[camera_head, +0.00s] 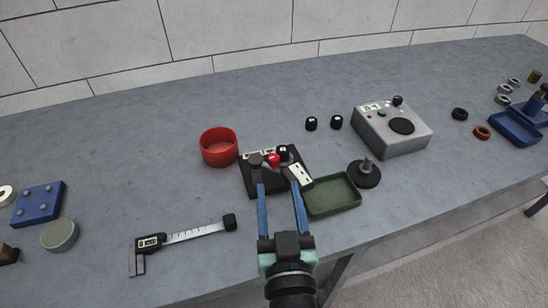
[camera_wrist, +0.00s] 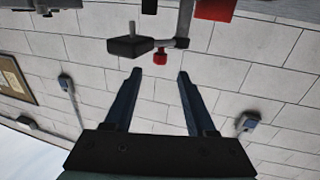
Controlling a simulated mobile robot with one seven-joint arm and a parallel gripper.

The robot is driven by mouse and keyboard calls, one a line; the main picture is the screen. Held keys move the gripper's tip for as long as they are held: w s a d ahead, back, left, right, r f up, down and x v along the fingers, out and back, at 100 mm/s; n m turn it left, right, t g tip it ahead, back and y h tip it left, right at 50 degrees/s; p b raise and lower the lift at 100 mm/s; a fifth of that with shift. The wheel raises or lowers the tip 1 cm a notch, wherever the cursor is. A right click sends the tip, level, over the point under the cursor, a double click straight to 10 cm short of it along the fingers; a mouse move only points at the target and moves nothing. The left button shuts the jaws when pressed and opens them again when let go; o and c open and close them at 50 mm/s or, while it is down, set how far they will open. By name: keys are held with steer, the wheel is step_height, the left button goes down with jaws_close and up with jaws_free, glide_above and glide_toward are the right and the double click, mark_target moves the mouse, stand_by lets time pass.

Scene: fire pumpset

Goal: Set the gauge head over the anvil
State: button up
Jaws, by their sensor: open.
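A small black stand (camera_head: 262,183) sits mid-table. On top it carries a dark round-ended piece (camera_head: 256,160), a red knob (camera_head: 273,160), a black knob (camera_head: 283,151) and a white-faced part (camera_head: 300,175). Which of these is the gauge head, and where the anvil is, I cannot tell surely. My gripper (camera_head: 278,185) is open, its blue fingers pointing at the stand. In the wrist view a dark arm (camera_wrist: 130,46) with a grey bar and the red knob (camera_wrist: 160,57) lies just beyond the fingertips (camera_wrist: 158,74). The red knob lines up with the gap; nothing is held.
A red bowl (camera_head: 219,148) stands left of the stand. A green tray (camera_head: 332,196) and a black round base with a post (camera_head: 365,174) are at its right. A digital caliper (camera_head: 180,239) lies front left. A grey box (camera_head: 393,132) stands farther right.

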mark_target(274, 164)
steer(key=w, duration=0.5)
steer(key=w+a, duration=0.1)
steer(key=w, duration=0.2)
steer(key=shift+w, duration=0.3)
jaws_close()
stand_by(1.1)
